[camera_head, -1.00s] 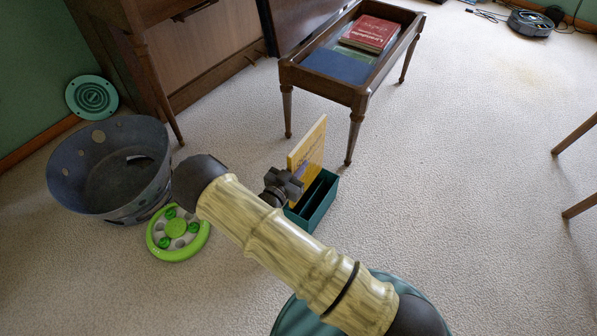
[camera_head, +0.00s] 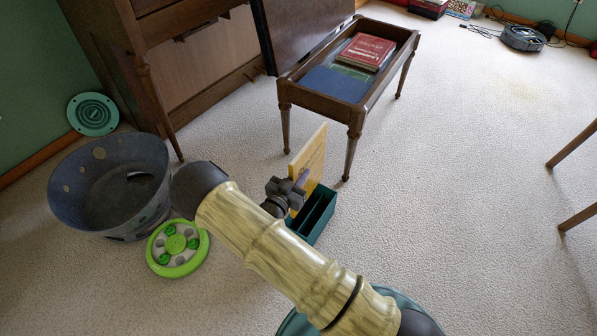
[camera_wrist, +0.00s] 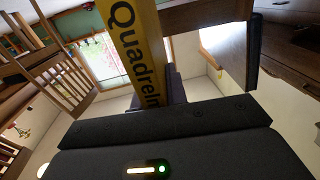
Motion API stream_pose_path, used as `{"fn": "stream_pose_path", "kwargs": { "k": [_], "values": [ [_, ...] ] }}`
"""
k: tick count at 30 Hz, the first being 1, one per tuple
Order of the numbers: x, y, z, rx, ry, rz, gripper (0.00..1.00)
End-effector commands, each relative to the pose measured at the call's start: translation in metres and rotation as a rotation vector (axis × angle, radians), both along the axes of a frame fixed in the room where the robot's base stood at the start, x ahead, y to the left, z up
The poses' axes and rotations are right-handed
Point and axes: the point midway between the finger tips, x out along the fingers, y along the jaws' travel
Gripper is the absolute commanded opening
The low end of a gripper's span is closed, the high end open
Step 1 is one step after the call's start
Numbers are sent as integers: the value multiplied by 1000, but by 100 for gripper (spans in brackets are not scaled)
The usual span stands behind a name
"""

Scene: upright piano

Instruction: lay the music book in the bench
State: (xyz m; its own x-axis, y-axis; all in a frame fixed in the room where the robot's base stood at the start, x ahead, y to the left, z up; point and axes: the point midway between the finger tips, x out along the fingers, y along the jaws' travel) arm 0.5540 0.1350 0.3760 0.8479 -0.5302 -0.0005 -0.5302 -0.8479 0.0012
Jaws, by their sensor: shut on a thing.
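The yellow music book (camera_head: 310,158) stands upright in the head view. My gripper (camera_head: 291,187) is shut on it near its lower left edge. Its yellow spine with "Quadreln" lettering rises from the jaws in the wrist view (camera_wrist: 138,50). The book is just above or partly in a dark green slotted holder (camera_head: 318,216) on the carpet; I cannot tell whether its bottom edge is clear. The bench (camera_head: 357,117) stands beyond, its lid (camera_head: 300,30) raised at the back. Inside its open box lie a blue book (camera_head: 336,84), a green one and a red one (camera_head: 367,51) on top.
A grey spotted tub (camera_head: 108,180) and a green round toy (camera_head: 177,248) are on the floor at left. The piano (camera_head: 200,60) stands behind the bench's left side. A robot vacuum (camera_head: 523,38) is at the far right, chair legs (camera_head: 575,150) at right. Carpet right of the bench is clear.

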Motion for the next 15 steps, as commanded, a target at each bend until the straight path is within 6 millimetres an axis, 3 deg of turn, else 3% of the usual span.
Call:
{"fn": "stream_pose_path", "kwargs": {
  "k": [1,9,15],
  "values": [
    [3,-9,20,-2,-2,7,0],
    [15,-67,107,-5,0,123,0],
    [12,-109,162,-5,2,209,0]
  ]
}}
